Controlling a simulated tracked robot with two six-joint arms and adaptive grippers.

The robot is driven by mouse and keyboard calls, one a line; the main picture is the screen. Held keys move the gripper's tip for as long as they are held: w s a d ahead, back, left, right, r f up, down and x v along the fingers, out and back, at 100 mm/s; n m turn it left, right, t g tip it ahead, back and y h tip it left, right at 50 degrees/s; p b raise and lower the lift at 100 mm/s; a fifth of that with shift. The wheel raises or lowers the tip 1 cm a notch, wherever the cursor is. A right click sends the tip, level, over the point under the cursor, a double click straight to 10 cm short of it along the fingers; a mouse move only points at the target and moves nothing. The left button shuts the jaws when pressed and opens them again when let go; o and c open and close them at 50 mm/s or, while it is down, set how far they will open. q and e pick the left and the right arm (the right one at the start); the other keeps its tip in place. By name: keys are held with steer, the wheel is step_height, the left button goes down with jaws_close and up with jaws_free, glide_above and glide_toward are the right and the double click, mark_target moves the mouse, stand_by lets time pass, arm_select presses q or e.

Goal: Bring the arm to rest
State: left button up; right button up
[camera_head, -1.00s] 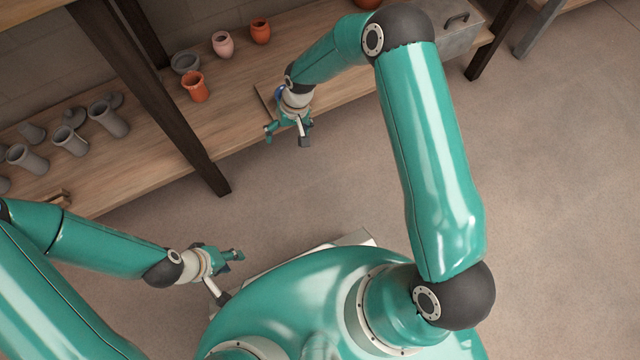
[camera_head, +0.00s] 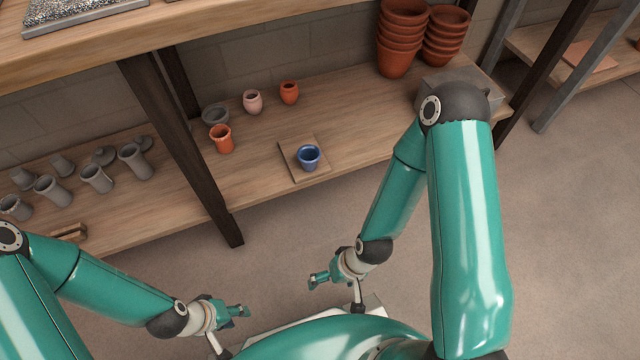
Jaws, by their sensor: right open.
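My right gripper (camera_head: 336,296) hangs in front of the shelf, over the floor near my base, with its two fingers spread and nothing between them. My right arm (camera_head: 465,220) bends from the elbow down to it. My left gripper (camera_head: 234,332) is low in the view, left of the right one, with its fingers apart and empty. A blue pot (camera_head: 309,159) stands upright on a small square board (camera_head: 291,171) on the shelf, clear of both grippers.
The wooden shelf (camera_head: 255,188) holds an orange pot (camera_head: 221,140), a pink pot (camera_head: 253,103), several grey vessels (camera_head: 97,179) and stacked terracotta pots (camera_head: 398,45). A dark post (camera_head: 185,150) stands at its front edge. The floor (camera_head: 570,230) at right is clear.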

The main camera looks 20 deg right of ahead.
step_height(320, 180, up, 36)
steer(key=p, duration=3.5)
